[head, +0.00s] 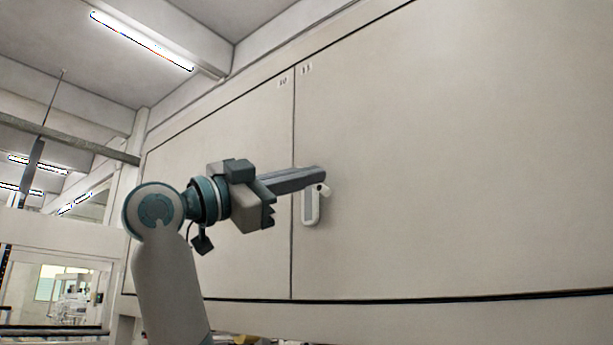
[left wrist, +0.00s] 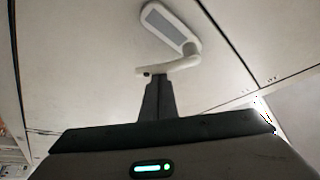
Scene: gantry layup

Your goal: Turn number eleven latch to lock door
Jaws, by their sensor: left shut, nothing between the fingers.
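The latch (head: 311,207) is a light handle with a grey inset, mounted on door 11 (head: 430,150) just right of the seam. In the head view it hangs downward. It also shows in the left wrist view (left wrist: 168,27), with a curved arm (left wrist: 180,67) at its base. My left gripper (head: 321,172) is shut and empty, its fingertips at the upper end of the latch. In the left wrist view the fingertips (left wrist: 157,80) are close against the curved arm; I cannot tell if they touch. My right gripper is not in view.
Door 10 (head: 225,180) is left of the vertical seam, with small number labels (head: 306,69) near the top. A dark ledge line (head: 450,297) runs below the doors. The door face right of the latch is clear.

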